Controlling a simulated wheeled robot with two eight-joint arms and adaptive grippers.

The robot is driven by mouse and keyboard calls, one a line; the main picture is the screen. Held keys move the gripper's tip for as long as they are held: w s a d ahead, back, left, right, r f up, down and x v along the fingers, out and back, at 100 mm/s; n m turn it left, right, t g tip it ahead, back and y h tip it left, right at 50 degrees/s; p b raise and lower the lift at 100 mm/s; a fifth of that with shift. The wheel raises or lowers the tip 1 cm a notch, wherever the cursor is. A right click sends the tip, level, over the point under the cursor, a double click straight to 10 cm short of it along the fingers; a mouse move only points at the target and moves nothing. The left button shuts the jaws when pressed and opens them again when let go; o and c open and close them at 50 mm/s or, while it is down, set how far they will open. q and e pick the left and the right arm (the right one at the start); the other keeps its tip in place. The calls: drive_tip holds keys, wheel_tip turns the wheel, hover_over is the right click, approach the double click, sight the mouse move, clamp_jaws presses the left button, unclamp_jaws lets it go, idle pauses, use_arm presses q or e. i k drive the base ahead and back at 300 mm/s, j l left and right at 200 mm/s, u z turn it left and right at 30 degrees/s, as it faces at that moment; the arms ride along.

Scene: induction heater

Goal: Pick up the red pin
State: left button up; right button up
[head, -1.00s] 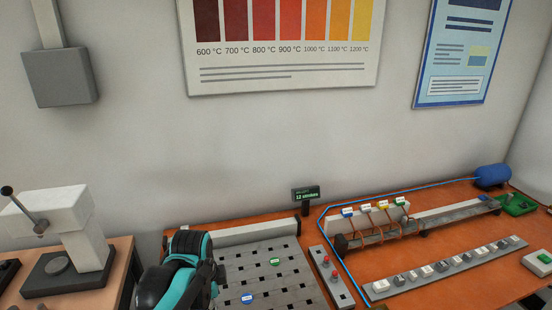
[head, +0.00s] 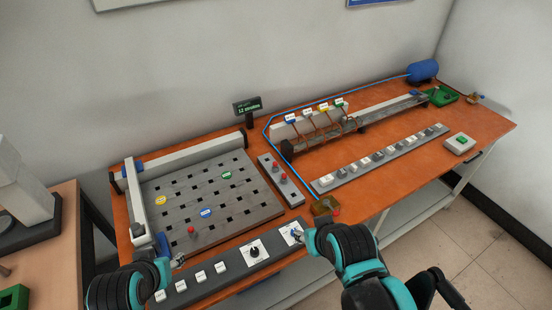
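A small red pin (head: 191,230) stands near the front left of the grey slotted board (head: 225,175).
Yellow (head: 161,201), blue (head: 206,212) and green (head: 227,175) round markers sit on the board. A front panel (head: 222,283) carries white switches and a black knob. Coils (head: 325,125) stand at the back right. A small display (head: 247,107) stands behind the board.

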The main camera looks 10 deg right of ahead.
sight(284, 178)
drive_tip(key=l+u, duration=1)
drive_tip(key=j, duration=0.1)
